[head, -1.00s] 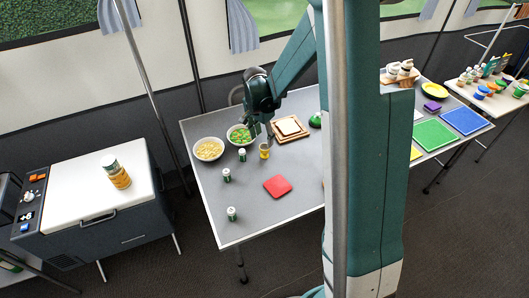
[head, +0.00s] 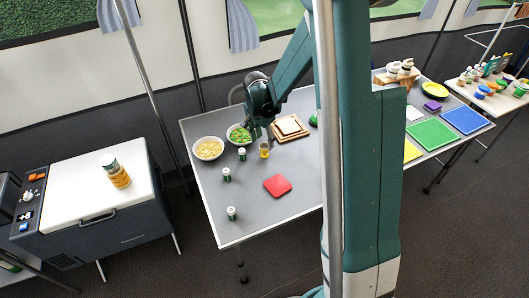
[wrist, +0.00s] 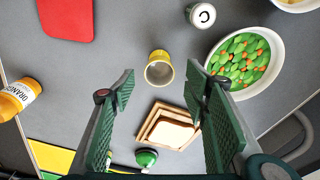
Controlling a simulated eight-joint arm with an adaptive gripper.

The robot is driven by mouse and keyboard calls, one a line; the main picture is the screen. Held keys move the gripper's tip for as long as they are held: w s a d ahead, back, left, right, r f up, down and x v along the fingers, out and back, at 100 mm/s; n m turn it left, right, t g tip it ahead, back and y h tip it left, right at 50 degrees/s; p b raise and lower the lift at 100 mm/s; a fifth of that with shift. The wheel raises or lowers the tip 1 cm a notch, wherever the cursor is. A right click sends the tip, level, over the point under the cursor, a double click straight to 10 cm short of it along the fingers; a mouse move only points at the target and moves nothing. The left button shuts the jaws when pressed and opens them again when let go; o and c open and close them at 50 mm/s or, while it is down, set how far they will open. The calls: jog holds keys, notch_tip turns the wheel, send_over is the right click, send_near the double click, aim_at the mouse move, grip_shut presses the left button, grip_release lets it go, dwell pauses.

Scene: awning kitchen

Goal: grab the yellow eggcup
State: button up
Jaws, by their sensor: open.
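The yellow eggcup (head: 264,150) stands on the grey table among small cans and bowls. In the wrist view the eggcup (wrist: 159,70) is upright, seen from above into its hollow, a little beyond the fingertips and roughly centred between them. My gripper (wrist: 160,85) is open and empty, with one green-padded finger on each side. In the head view my gripper (head: 260,132) is just behind and above the eggcup. Whether a finger touches it cannot be told from the head view; in the wrist view they look apart.
A bowl of peas and carrots (wrist: 240,62) is close on the right in the wrist view. A wooden board with bread (wrist: 168,128) lies close by. A can (wrist: 201,15), a red mat (wrist: 66,18) and an orange bottle (wrist: 18,97) are around. Bare table lies left of the eggcup.

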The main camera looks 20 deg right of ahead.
aim_at(265, 147)
jog(key=shift+d+f+b, duration=0.15)
jog(key=shift+f+b, duration=0.25)
jog(key=shift+f, duration=0.9)
jog(key=shift+d+f+b, duration=0.15)
jog(key=shift+f+b, duration=0.25)
jog(key=shift+f, duration=0.9)
jog(key=c, duration=1)
